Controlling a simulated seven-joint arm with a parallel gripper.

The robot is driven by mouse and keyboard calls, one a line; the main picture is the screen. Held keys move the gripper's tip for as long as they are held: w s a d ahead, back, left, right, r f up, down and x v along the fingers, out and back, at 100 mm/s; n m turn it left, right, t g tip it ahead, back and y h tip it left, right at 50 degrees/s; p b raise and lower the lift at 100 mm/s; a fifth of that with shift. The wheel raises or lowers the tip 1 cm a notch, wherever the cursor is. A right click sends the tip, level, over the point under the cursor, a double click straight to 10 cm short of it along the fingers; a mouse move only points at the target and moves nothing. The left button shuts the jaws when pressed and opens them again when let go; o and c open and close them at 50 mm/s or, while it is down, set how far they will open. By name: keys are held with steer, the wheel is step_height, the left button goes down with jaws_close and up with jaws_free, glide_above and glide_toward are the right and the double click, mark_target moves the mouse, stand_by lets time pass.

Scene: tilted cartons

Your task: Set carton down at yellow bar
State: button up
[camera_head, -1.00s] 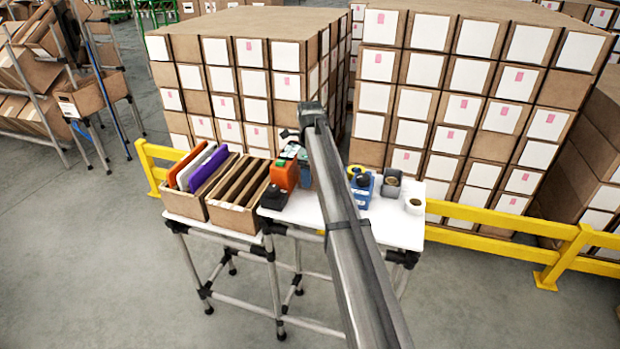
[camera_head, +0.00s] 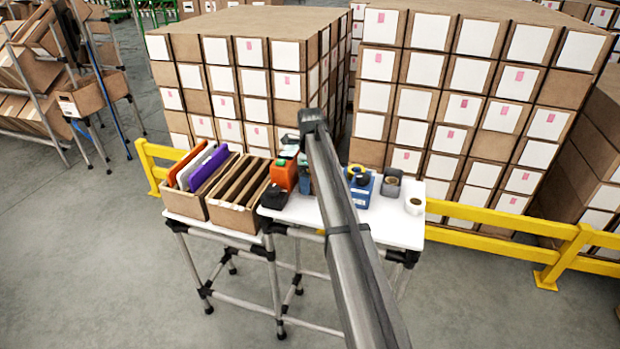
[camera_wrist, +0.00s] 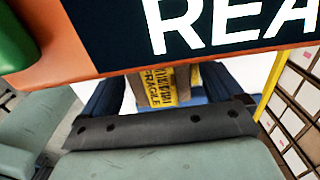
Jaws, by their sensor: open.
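A small brown carton with a yellow "FRAGILE" tape (camera_wrist: 160,86) shows in the wrist view, just beyond a dark crosspiece. My gripper (camera_wrist: 158,104) is open, with dark finger parts on either side of the carton. I cannot tell whether they touch it. In the head view my arm hides most of the gripper and the carton, above the back of the white table (camera_head: 395,228). The yellow bar (camera_head: 490,216) is a low barrier rail behind the table, in front of the stacked boxes.
An orange container (camera_head: 284,176) with a green cap stands close to the gripper; its dark label (camera_wrist: 110,30) fills the upper wrist view. A blue box (camera_head: 363,190), a grey holder (camera_head: 392,186) and a white roll (camera_head: 414,206) stand right of my arm. A divided bin (camera_head: 235,215) is at left.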

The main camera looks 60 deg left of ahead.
step_height(320, 180, up, 12)
steer(key=shift+r, duration=0.15)
stand_by(0.5)
stand_by(0.5)
